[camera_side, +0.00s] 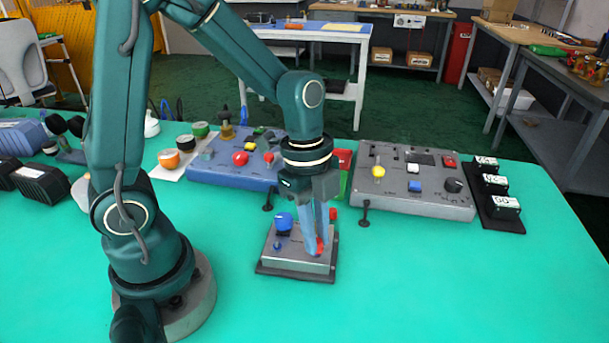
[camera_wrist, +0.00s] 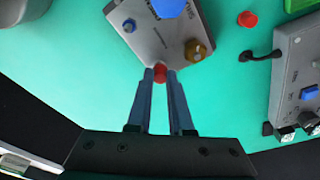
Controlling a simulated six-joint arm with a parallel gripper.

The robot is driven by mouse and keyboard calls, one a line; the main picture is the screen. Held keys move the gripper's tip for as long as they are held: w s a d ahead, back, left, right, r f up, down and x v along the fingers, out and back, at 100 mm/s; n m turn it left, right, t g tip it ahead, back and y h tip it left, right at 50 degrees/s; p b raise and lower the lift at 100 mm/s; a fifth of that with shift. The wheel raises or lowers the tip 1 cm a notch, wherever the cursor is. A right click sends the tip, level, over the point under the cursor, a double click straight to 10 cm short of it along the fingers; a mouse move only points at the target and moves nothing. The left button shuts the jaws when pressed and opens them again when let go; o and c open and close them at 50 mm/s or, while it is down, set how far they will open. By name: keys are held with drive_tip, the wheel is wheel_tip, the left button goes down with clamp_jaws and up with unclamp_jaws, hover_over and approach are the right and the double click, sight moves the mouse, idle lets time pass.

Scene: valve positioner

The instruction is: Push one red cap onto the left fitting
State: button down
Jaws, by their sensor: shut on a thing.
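The valve positioner (camera_side: 290,262) is a grey box on a dark base plate on the green table. It also shows in the wrist view (camera_wrist: 150,42), with a large blue knob (camera_wrist: 170,6), a small blue knob (camera_wrist: 129,25) and a brass fitting (camera_wrist: 196,50). My gripper (camera_wrist: 160,76) is shut on a red cap (camera_wrist: 160,72) at the box's near edge. In the side view my gripper (camera_side: 320,245) points down at the box. Any fitting under the cap is hidden; I cannot tell whether the cap is seated. A second red cap (camera_wrist: 248,18) lies apart on the table.
A grey control panel (camera_side: 410,195) stands to the right, with a black rack of labelled blocks (camera_side: 495,195) beyond it. A blue panel (camera_side: 235,172) stands behind. Dark hook-shaped pieces stand near both panels. The table's front right is clear.

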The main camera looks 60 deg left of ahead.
drive_tip(key=shift+f, duration=0.15)
drive_tip(key=c, duration=0.7)
unclamp_jaws()
drive_tip(key=shift+c, duration=0.2)
drive_tip(key=r, duration=0.5)
drive_tip(key=shift+a, duration=0.35)
drive_tip(key=s+a+r+n+t+y, duration=0.1)
drive_tip(key=s+r+n+t, duration=0.4)
drive_tip(key=n, duration=1)
drive_tip(key=shift+s+a+r+n+y, duration=0.25)
drive_tip(key=shift+s+a+y, duration=0.2)
drive_tip(key=shift+s, duration=0.5)
